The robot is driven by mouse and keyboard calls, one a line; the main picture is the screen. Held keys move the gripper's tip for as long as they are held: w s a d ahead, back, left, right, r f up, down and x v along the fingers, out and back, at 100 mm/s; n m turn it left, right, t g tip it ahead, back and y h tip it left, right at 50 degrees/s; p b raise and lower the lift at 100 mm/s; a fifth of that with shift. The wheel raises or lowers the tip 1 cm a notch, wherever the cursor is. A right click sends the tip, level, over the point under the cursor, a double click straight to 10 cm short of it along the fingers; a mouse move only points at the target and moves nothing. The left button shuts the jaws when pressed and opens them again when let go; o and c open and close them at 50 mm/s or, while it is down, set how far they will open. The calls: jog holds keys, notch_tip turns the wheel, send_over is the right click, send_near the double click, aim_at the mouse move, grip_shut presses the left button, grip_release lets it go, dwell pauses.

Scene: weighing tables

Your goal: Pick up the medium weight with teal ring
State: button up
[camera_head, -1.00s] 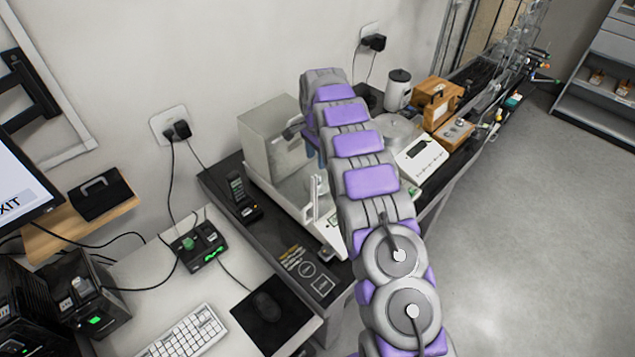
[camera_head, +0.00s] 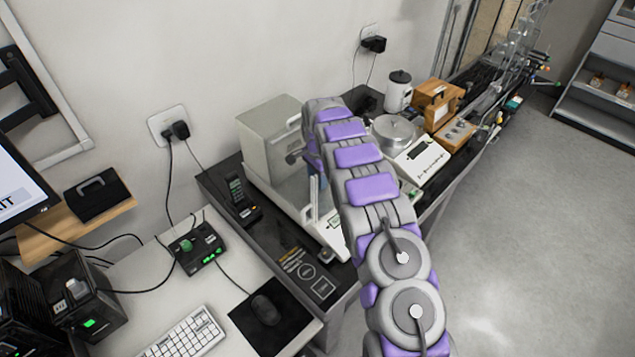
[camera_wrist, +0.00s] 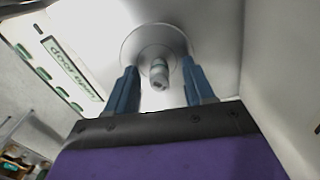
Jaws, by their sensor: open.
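The weight with a teal ring (camera_wrist: 158,71) is small and metallic, and stands on a round pale pan (camera_wrist: 135,43) in the wrist view. My gripper (camera_wrist: 158,68) has two blue fingers, spread apart, one on each side of the weight in the picture. I see gaps between the fingers and the weight, so nothing is gripped. How deep the fingertips reach around it is hard to tell. In the head view, my arm's end is at the balance (camera_head: 268,138), and my arm hides the weight and most of the gripper.
White walls close in around the pan in the wrist view. A display reading "door open" (camera_wrist: 72,66) is at left.

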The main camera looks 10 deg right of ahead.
jog(key=shift+c, duration=0.3)
grip_shut()
jog(key=shift+r, duration=0.15)
